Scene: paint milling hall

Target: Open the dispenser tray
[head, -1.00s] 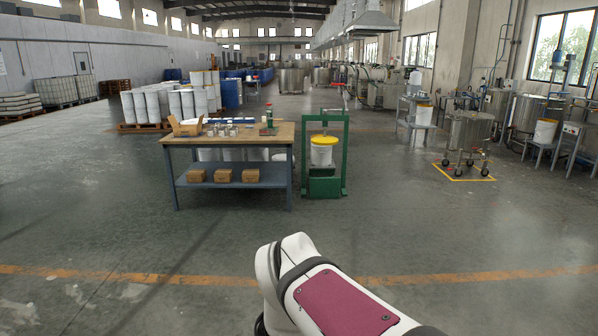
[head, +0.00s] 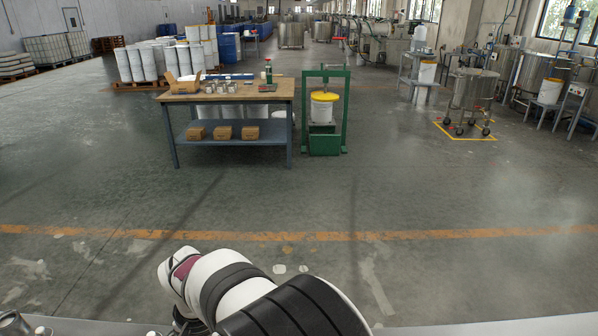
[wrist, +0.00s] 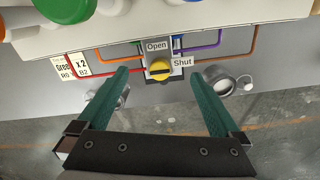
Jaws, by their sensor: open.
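In the wrist view a yellow knob (wrist: 159,70) sits on a dark square plate between the labels Open (wrist: 157,46) and Shut (wrist: 182,62). My gripper (wrist: 156,74) has two green fingers spread wide. The knob shows between their tips, and nothing is held. I cannot tell how far the fingers are from the knob. The knob's plate is on a grey front (wrist: 60,93) under a pale ledge (wrist: 200,40). I cannot make out which part is the dispenser tray. My gripper is not visible in the head view.
Coloured lines run to the plate. A sign card (wrist: 74,67) is at its left. Metal cups stand beside the fingers, one at right (wrist: 220,80). A green lid (wrist: 65,8) is above. In the head view, a workbench (head: 230,90) and green press (head: 325,110) stand across clear floor.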

